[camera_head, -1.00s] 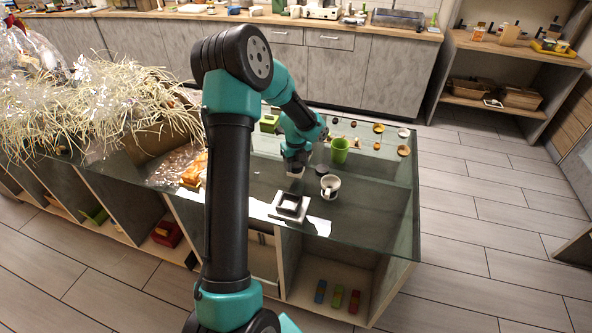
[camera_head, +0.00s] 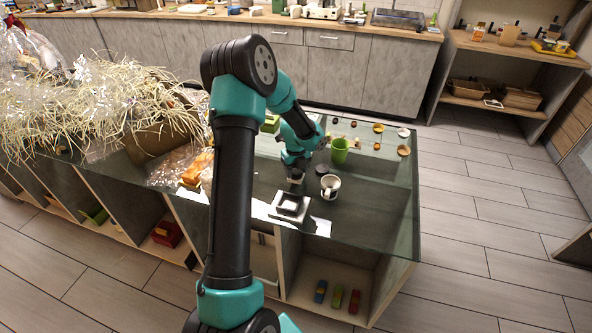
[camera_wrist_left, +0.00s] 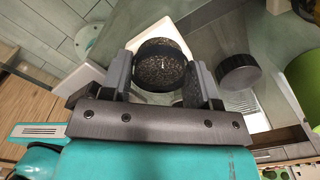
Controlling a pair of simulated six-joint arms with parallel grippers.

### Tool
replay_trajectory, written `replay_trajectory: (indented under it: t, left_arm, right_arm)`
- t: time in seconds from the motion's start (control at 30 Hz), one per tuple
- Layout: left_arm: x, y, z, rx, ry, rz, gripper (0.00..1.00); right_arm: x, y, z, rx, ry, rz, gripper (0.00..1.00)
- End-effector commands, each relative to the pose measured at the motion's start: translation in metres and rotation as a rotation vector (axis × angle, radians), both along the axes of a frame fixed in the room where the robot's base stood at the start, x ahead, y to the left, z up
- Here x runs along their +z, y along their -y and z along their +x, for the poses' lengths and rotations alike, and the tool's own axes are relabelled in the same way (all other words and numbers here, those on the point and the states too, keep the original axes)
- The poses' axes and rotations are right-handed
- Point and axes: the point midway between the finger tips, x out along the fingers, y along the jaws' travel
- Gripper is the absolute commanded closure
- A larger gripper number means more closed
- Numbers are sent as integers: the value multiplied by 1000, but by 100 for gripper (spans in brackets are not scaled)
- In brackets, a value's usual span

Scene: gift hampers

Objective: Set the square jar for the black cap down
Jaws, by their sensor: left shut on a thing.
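My left gripper (camera_wrist_left: 160,85) is shut on the jar (camera_wrist_left: 160,65). In the left wrist view the jar's round, dark-rimmed top with speckled dark contents shows between the two fingers. In the head view the gripper (camera_head: 295,179) is low over the glass table, and the jar is too small and covered to make out. I cannot tell whether its base touches the table. The black cap (camera_head: 322,169), a dark disc, lies on the table just right of the gripper; it also shows in the left wrist view (camera_wrist_left: 238,72), apart from the jar. My right gripper is not in view.
A white mug (camera_head: 330,187) stands right of the gripper, with a green cup (camera_head: 340,150) behind it. Orange packs (camera_head: 196,167) and straw-filled hampers are at the left.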

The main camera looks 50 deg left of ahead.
Motion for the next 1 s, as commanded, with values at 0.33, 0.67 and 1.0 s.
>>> replay_trajectory:
  t: [0.33,0.67,1.0]
  left_arm:
    - [-3,0,0,0,0,0,30]
    - [-3,0,0,0,0,0,19]
    - [23,0,1,0,4,2,19]
  right_arm:
    - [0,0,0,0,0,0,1]
    - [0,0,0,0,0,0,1]
    - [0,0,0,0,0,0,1]
